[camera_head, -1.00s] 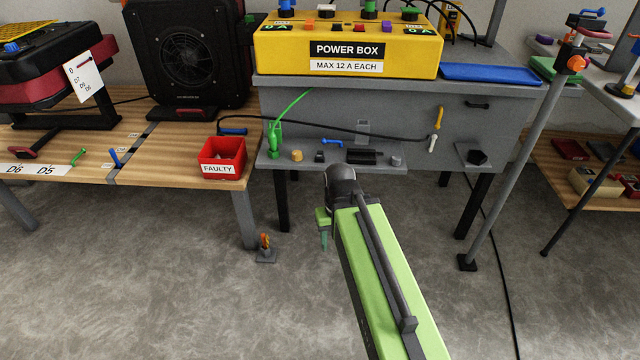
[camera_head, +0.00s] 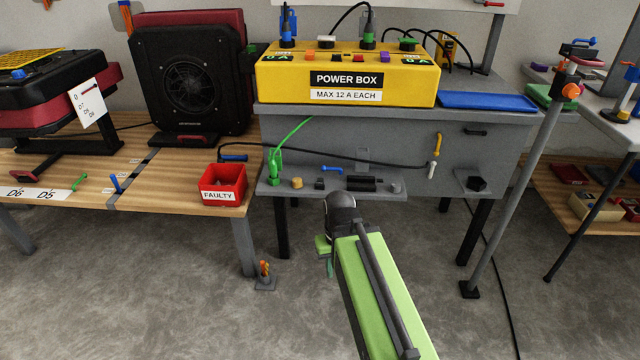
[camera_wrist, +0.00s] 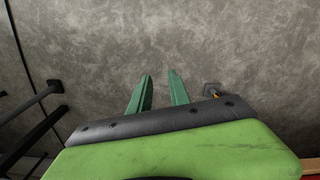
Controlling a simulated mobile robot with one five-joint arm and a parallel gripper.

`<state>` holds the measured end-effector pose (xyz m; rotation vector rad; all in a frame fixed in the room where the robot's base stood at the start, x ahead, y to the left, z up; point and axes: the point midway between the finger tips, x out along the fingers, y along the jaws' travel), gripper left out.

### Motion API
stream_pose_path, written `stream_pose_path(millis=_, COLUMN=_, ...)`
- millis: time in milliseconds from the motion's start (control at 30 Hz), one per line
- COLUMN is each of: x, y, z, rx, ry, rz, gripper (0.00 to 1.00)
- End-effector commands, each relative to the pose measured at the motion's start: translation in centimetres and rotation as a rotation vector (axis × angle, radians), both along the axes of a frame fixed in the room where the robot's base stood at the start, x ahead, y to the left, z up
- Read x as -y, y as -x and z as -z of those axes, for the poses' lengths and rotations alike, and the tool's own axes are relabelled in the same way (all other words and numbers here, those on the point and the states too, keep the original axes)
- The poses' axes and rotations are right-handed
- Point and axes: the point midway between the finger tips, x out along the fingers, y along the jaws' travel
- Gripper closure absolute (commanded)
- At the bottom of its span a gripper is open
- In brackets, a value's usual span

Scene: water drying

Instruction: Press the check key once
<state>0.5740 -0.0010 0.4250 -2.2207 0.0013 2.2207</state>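No key labelled "check" can be read in these views. Which of these, if any, is the check key cannot be told. My gripper (camera_wrist: 160,76) is open, its two green fingers apart with nothing between them, above the bare floor. In the head view it hangs in front of and below the bench's front shelf, with its fingers mostly hidden by my arm.
The grey bench (camera_head: 330,135) has a front shelf (camera_head: 330,192) holding small parts and a black cable. A red FAULTY bin (camera_head: 222,188) sits on the wooden table at left. A blue tray (camera_head: 488,101) lies right of the box. A stand pole (camera_head: 512,190) rises at right. Floor nearby is mostly clear.

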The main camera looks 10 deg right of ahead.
Motion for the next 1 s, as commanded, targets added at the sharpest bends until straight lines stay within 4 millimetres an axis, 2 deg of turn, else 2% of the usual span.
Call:
stream_pose_path(millis=33, x=0.00, y=0.00, z=0.00, rx=0.000, ry=0.000, rz=0.000, gripper=0.85)
stream_pose_path(millis=167, x=0.00, y=0.00, z=0.00, rx=0.000, ry=0.000, rz=0.000, gripper=1.00)
stream_pose_path(millis=1000, x=0.00, y=0.00, z=0.00, rx=0.000, ry=0.000, rz=0.000, gripper=1.00)
